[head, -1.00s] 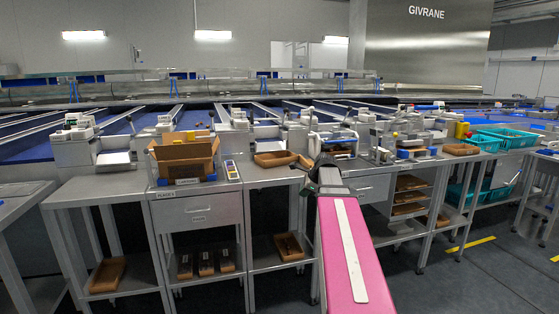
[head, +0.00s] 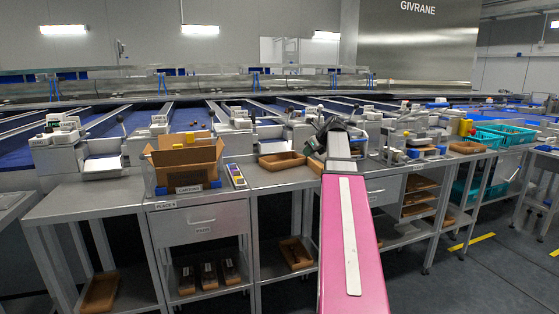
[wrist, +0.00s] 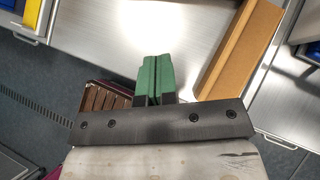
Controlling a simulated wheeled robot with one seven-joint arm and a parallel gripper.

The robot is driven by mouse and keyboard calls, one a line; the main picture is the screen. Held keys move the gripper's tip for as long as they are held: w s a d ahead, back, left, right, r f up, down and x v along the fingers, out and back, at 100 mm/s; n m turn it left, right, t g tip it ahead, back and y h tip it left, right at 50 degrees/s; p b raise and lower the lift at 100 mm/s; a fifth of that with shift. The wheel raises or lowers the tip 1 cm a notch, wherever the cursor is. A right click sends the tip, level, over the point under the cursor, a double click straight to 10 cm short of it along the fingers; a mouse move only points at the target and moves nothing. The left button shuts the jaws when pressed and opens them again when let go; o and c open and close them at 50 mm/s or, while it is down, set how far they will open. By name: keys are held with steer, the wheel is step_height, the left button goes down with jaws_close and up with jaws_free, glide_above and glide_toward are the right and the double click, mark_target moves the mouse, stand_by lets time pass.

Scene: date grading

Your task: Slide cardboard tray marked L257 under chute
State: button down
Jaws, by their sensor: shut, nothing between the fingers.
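My gripper (wrist: 154,78) has green fingertips pressed together, with nothing between them, over a bare metal worktop. In the wrist view a brown cardboard tray (wrist: 238,52) lies to the right of the fingers, apart from them. In the head view a cardboard tray (head: 283,153) lies on the worktop, just left of my wrist; it is probably the same one. I cannot read L257 on any tray. White dispensing units with sloping outlets, such as the one at the left (head: 103,163), stand along the back; I cannot tell which chute is meant.
An open cardboard box (head: 186,165) stands left on the worktop (head: 262,181). Other brown trays lie on the lower shelves (head: 297,253) and on the right worktop (head: 467,148). Teal crates (head: 505,135) stand at far right. Small equipment crowds the worktop right of my arm.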

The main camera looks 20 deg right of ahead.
glide_toward(283, 169)
steer(key=shift+w+d+f, duration=0.15)
steer(key=shift+d+f, duration=0.05)
steer(key=shift+f, duration=0.8)
steer(key=w, duration=0.1)
steer(key=w+a, duration=0.1)
steer(key=w, duration=0.1)
steer(key=shift+a+f, duration=0.3)
steer(key=shift+w+a, duration=0.4)
steer(key=shift+w+a, duration=0.35)
steer(key=shift+w, duration=0.35)
steer(key=shift+w+a, duration=0.4)
steer(key=shift+w, duration=0.25)
